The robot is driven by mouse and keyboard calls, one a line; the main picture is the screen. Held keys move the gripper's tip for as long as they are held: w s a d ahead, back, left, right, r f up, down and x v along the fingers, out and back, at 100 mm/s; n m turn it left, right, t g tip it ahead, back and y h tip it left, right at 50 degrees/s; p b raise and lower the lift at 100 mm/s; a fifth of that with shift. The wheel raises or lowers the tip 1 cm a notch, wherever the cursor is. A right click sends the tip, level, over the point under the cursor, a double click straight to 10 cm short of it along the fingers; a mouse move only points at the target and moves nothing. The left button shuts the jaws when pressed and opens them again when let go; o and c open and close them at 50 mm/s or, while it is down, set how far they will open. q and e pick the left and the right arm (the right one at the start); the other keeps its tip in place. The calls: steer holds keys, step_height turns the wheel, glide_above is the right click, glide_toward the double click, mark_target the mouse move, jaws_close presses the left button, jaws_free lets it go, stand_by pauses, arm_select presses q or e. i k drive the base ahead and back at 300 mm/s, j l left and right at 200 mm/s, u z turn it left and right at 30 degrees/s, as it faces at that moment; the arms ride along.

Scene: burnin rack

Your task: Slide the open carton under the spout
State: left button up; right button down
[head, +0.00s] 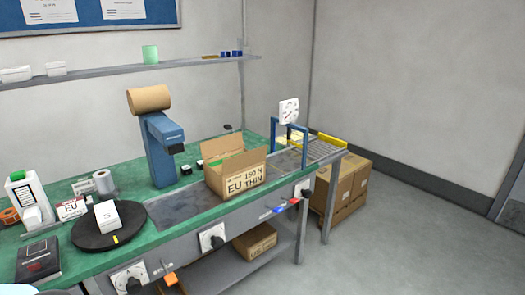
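The open carton (213,181) stands upright on the grey strip (178,207) set in the green bench. Its flaps are up and its front label reads "EU THIN"; its inside is mostly hidden. The blue dispenser (160,158) stands to its left, with a brown roll (149,99) on top. The dispenser's dark spout (176,149) points right, toward the carton. The carton is to the right of the spout, not directly beneath it.
A dark turntable (85,238) with a white box (107,216) is at the left. A blue frame (305,145) spans the strip right of the carton, before a roller conveyor (318,150). Cartons (346,190) stand beyond. Bare strip lies left of the carton.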

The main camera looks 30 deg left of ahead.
mark_target(226, 187)
steer(key=i+l+u, duration=0.15)
steer(key=i+u, duration=0.3)
steer(key=i+l+u, duration=0.7)
steer(key=u, duration=0.15)
steer(key=i+l+u, duration=0.2)
steer(key=u, duration=0.2)
steer(key=i+l+u, duration=0.15)
steer(key=l+u, duration=0.25)
steer(key=i+l+u, duration=0.1)
steer(key=l+u, duration=0.55)
steer(key=l, duration=0.55)
